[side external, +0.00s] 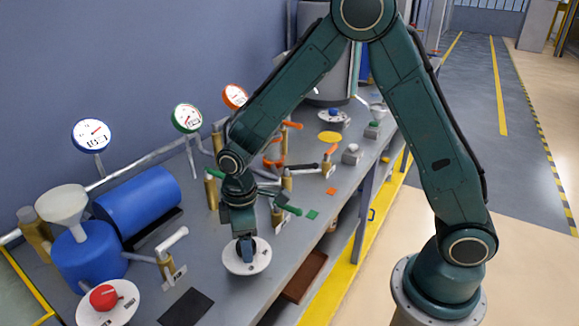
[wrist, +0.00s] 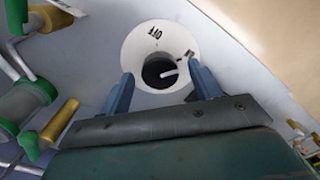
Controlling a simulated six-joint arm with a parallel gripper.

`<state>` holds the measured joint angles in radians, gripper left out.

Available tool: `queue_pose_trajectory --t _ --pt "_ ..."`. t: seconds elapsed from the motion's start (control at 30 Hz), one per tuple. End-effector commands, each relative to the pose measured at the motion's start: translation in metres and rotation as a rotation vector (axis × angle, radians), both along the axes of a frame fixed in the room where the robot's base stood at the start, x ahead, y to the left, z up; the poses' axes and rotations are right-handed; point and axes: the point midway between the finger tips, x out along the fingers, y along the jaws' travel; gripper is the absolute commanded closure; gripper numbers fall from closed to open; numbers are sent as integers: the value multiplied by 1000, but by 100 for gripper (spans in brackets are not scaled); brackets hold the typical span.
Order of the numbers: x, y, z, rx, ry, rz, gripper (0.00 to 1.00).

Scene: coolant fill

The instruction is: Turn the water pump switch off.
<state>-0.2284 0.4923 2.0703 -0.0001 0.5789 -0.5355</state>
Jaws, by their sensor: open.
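The switch is a white round dial plate (side external: 261,264) on the bench top, below my gripper (side external: 245,250) in the side view. In the wrist view the white plate (wrist: 137,58) has a dark round knob (wrist: 156,75) at its centre. A white pointer line on the knob points right, toward a small dark mark that I cannot read. An upside-down "OFF" label (wrist: 155,32) is at the plate's top. My gripper (wrist: 160,75) is open, with one blue finger on each side of the knob. I cannot tell whether the fingers touch it.
A red-knobbed dial (side external: 104,299) and a blue tank (side external: 90,255) with a funnel stand at the front left. A dark square (side external: 187,307) lies in front. Brass valves with green handles (side external: 287,209) and orange handles stand behind. Gauges (side external: 91,134) line the wall side.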

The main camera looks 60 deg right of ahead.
Motion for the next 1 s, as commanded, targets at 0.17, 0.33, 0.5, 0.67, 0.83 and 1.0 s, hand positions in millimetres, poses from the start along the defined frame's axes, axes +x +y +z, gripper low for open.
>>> queue_pose_trajectory --t 0.17,0.33,0.5,0.67,0.83,1.0 --pt "0 0 -9 0 0 0 37" --pt "0 0 -10 0 0 0 37" --pt "0 0 -10 0 0 0 41" --pt "0 0 -10 0 0 0 72" --pt "0 0 -10 0 0 1 82" --pt "0 0 -10 0 0 17 82"
